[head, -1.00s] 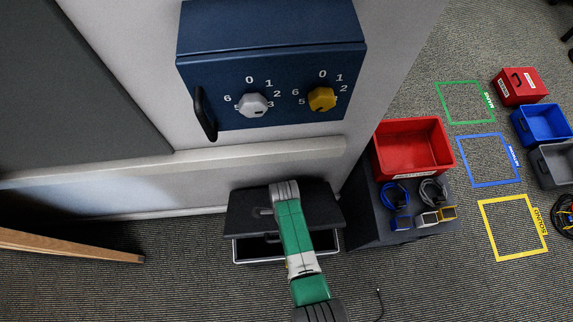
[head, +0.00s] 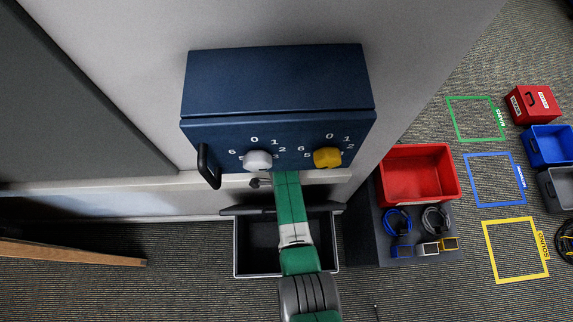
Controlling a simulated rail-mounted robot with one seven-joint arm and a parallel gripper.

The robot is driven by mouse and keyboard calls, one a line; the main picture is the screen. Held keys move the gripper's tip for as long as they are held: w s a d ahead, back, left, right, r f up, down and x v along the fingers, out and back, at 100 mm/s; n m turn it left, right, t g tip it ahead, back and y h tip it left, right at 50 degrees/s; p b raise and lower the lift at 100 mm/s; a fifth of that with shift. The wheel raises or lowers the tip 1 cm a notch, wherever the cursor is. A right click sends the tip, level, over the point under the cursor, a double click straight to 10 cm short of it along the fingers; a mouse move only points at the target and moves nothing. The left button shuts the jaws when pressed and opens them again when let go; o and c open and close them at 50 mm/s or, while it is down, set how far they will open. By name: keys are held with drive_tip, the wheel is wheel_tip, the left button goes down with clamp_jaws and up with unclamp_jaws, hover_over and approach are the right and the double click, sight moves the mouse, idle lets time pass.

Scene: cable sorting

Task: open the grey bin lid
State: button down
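The grey bin (head: 237,262) stands on the floor against the wall, below the blue cabinet. Its dark lid (head: 331,209) stands up at the bin's back edge and shows nearly edge-on. The bin's dark interior is exposed. My green arm (head: 291,212) reaches over the bin and lid to just under the cabinet. Its far end is hidden there, so I cannot see my gripper's fingers or whether they touch the lid. A small dark grey part (head: 260,183) shows left of the arm's end; I cannot tell what it belongs to.
The blue cabinet (head: 275,85) with a white knob (head: 257,160), a yellow knob (head: 327,157) and a black handle (head: 208,166) overhangs the lid. A red bin (head: 418,174) and cable coils stand to the right. Coloured floor outlines lie farther right.

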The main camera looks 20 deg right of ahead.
drive_tip(key=shift+s+f, duration=0.1)
drive_tip(key=shift+f, duration=0.15)
drive_tip(key=c, duration=1.4)
unclamp_jaws()
drive_tip(key=shift+r, duration=0.1)
drive_tip(key=shift+r, duration=0.3)
wheel_tip(320, 180, up, 4)
drive_tip(key=p, duration=0.2)
drive_tip(key=shift+f+p, duration=0.2)
drive_tip(key=shift+p, duration=0.1)
drive_tip(key=s+a+p, duration=0.3)
drive_tip(key=s+p, duration=0.1)
drive_tip(key=s, duration=1.1)
drive_tip(key=shift+s+r, duration=0.3)
drive_tip(key=shift+r, duration=0.15)
drive_tip(key=shift+a, duration=0.1)
drive_tip(key=shift+c, duration=0.5)
